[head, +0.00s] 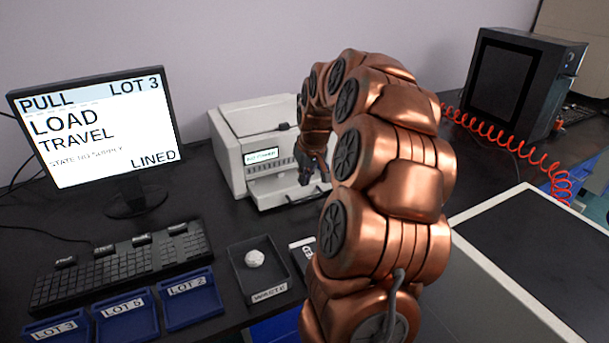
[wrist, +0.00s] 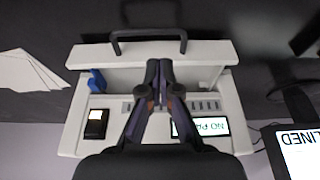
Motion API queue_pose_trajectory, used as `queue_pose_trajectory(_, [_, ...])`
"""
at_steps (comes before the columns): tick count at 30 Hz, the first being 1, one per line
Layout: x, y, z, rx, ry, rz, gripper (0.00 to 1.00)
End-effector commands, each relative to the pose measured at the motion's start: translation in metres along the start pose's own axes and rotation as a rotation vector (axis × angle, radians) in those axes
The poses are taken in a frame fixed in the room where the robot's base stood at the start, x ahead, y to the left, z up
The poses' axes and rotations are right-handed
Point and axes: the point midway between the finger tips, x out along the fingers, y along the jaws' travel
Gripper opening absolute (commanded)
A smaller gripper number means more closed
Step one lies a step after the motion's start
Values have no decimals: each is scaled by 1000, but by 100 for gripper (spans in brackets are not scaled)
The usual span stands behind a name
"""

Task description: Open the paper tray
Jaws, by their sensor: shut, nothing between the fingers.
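The white printer (head: 245,140) stands on the dark bench behind my arm. Its lit display (head: 262,155) starts with "NO" and also shows in the wrist view (wrist: 200,127). The paper tray's white front (wrist: 220,53) runs across the wrist view with a black handle (wrist: 118,46) beyond it. A shallow space shows between this front and the button panel; I cannot tell how far the tray is out. My gripper (wrist: 159,66) is shut and empty, fingertips over the space close to the tray front, apart from the handle bar. In the head view my arm partly hides the printer.
White sheets (wrist: 30,72) lie on the bench beside the printer. A monitor (head: 95,125), keyboard (head: 120,268), blue lot trays (head: 127,315) and a waste tray (head: 281,289) holding a crumpled white ball (head: 255,258) stand left of my arm. A red coiled hose (head: 500,133) is at right.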

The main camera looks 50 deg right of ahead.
Motion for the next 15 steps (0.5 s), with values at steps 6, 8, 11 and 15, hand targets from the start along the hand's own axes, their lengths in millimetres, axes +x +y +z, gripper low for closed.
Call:
queue_pose_trajectory(6, [38, -1, 2, -1, -8, -2, 0])
queue_pose_trajectory(8, [47, -1, 1, -1, -5, -1, 0])
queue_pose_trajectory(11, [57, -1, 0, -1, -3, -1, 0])
queue_pose_trajectory(15, [67, -1, 0, -1, -2, 0, 0])
